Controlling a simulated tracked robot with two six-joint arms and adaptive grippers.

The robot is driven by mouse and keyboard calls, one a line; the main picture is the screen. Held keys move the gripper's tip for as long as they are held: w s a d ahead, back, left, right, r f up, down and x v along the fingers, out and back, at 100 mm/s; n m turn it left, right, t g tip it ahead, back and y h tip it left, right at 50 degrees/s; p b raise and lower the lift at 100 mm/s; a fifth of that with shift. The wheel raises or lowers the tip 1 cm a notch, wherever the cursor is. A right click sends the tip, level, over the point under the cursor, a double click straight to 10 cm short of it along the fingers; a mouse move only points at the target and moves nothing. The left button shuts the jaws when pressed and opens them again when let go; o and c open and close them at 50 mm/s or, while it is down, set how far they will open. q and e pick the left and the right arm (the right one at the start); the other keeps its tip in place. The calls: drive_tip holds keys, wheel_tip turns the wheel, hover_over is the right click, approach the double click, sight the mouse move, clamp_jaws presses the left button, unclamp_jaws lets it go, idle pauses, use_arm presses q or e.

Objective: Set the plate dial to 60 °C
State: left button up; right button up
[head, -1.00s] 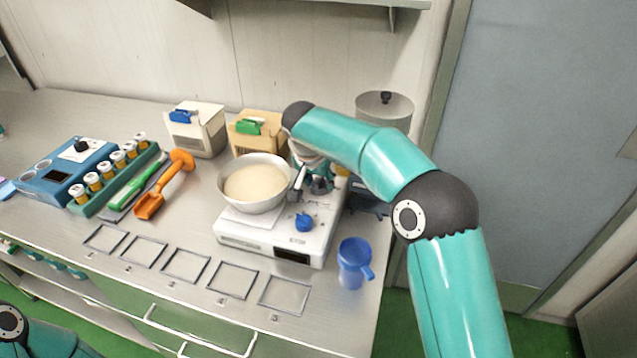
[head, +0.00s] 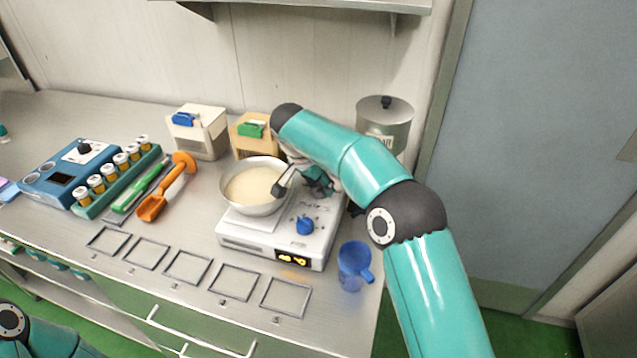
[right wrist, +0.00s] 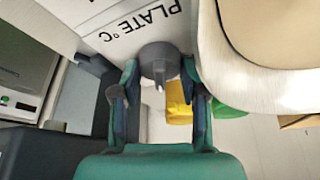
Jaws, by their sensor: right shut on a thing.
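The hot plate (head: 268,240) is a white unit with a blue knob (head: 305,225) and a lit amber display (head: 292,257) on its front. The digits are too small to read surely. My right gripper (head: 318,188) is over the plate's back right part. In the right wrist view, the grey plate dial (right wrist: 159,62) sits beside the printed "PLATE °C" label (right wrist: 118,22). My right gripper's fingers (right wrist: 160,85) are on either side of the dial and shut on it. In the head view my arm and gripper hide the dial. My left gripper is out of view.
A metal bowl (head: 226,200) of pale mass stands on the plate, close beside my gripper. A blue jug (head: 354,266) is at the front right, a lidded pot (head: 398,128) behind. Square frames (head: 236,282) line the counter front.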

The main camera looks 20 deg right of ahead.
drive_tip(key=o, duration=1.1)
drive_tip(key=shift+w+a, duration=0.1)
drive_tip(key=shift+r, duration=0.1)
drive_tip(key=v, duration=1.1)
drive_tip(key=shift+a+r, duration=0.2)
drive_tip(key=shift+r, duration=0.15)
